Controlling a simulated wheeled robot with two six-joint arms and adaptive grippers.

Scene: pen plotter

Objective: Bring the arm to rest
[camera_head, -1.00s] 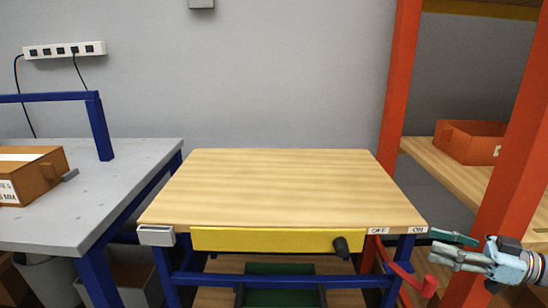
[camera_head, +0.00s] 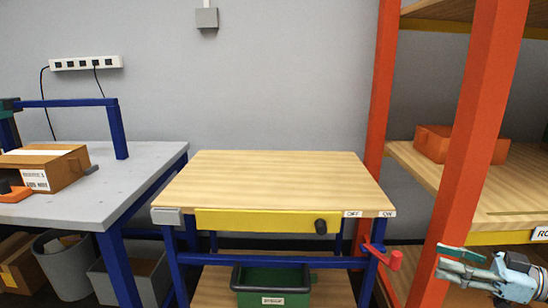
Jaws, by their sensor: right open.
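My right gripper (camera_head: 454,263) is at the lower right, its fingers pointing left with a gap between them and nothing held. It is in front of the orange shelf post and apart from the table. The wooden table (camera_head: 278,180) stands in the middle with a bare top. A yellow bar (camera_head: 260,221) with a black knob (camera_head: 321,226) runs along its front edge. A red crank handle (camera_head: 394,260) is at the table's right front, under the OFF and ON labels (camera_head: 368,214), left of my gripper. My left gripper does not show.
The grey bench (camera_head: 130,180) at left carries a cardboard box (camera_head: 68,176). The orange rack post (camera_head: 465,150) stands at right, with an orange bin (camera_head: 460,144) on its shelf. A green bin (camera_head: 272,287) is under the table. The tabletop is clear.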

